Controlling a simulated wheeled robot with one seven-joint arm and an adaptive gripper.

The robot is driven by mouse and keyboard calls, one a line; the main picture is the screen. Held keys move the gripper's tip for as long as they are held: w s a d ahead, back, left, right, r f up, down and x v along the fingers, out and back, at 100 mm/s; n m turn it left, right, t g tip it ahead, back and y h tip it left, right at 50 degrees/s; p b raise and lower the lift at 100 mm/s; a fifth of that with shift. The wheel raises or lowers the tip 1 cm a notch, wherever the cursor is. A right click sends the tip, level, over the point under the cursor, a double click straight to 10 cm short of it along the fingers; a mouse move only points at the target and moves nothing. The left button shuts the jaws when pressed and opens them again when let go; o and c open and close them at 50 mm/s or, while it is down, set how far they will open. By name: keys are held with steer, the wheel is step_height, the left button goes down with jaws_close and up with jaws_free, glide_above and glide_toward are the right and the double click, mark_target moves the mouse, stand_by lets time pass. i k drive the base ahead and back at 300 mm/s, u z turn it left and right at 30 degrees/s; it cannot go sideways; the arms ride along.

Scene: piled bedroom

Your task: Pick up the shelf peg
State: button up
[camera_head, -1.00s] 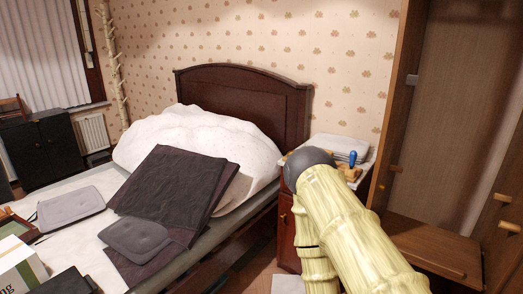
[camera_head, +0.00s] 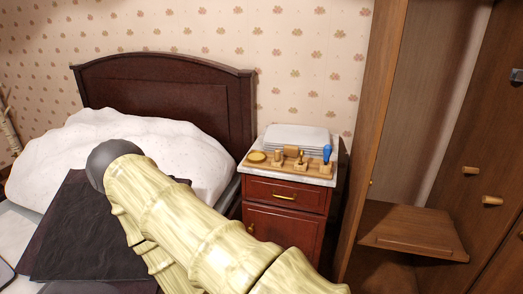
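I cannot tell for sure which thing is the shelf peg. A wooden tray (camera_head: 288,166) on the white-topped nightstand (camera_head: 287,205) holds several small items. Among them are a blue-handled tool (camera_head: 327,153), a round yellowish piece (camera_head: 256,157) and small upright wooden pieces (camera_head: 300,158). Light wooden peg-shaped pieces (camera_head: 492,200) and (camera_head: 468,171) stick out at the wardrobe on the right. My arm, pale and bamboo-like with a dark round end, crosses the lower middle in front of the bed. My gripper is not visible.
The bed (camera_head: 160,100) with a white duvet (camera_head: 110,150) and dark blanket (camera_head: 85,230) fills the left. The open wardrobe (camera_head: 385,130) stands right of the nightstand, with a tilted-looking wooden board (camera_head: 415,228) low inside. A folded light stack (camera_head: 295,138) lies behind the tray.

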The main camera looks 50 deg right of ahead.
mark_target(277, 151)
steer(key=z, duration=0.5)
steer(key=i, duration=0.85)
steer(key=z, duration=0.85)
